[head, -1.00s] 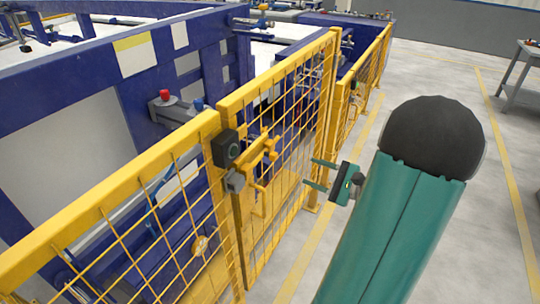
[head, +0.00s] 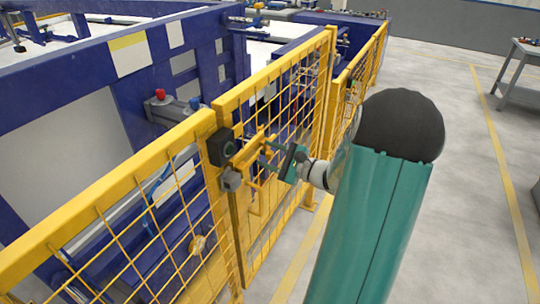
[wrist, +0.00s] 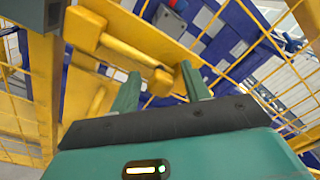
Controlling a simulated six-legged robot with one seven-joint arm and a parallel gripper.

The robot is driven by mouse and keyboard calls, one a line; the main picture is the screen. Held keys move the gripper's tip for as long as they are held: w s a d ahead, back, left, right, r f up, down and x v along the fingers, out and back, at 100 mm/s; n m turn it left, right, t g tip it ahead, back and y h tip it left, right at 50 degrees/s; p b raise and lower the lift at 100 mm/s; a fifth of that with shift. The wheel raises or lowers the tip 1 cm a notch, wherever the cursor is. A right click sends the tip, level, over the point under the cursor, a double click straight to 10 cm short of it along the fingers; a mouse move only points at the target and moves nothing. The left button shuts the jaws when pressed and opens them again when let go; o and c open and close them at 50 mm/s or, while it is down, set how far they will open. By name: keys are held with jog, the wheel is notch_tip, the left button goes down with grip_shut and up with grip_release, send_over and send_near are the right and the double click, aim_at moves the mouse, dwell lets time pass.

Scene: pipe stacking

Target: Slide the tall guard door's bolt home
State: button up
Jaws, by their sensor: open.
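The tall yellow mesh guard door (head: 285,110) stands in the fence line, its near post close beside the fixed panel's post. Its yellow bolt (head: 246,158) sits on the door's near edge, beside a grey block (head: 231,181) and a black box (head: 222,147) on the fixed panel's post. My gripper (head: 268,156) is open at the bolt, fingers pointing toward the door. In the wrist view, the fingers of my gripper (wrist: 161,84) are apart, with the end of a yellow bar of the bolt (wrist: 160,81) between or just beyond them. Contact cannot be told.
The fixed yellow fence panel (head: 110,195) runs toward the front left. Blue machinery (head: 180,60) with a red-knobbed part (head: 160,95) stands behind the fence. Grey floor (head: 450,220) is open on the right, with a grey table (head: 518,75) farther back.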

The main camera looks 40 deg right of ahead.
grip_shut()
jog(key=s+a, duration=0.2)
jog(key=a, duration=0.3)
jog(key=shift+a, duration=0.5)
grip_release()
jog(key=shift+a+r, duration=0.1)
jog(key=shift+a, duration=0.1)
jog(key=v, duration=1.4)
jog(key=shift+d, duration=0.3)
jog(key=shift+w, duration=0.15)
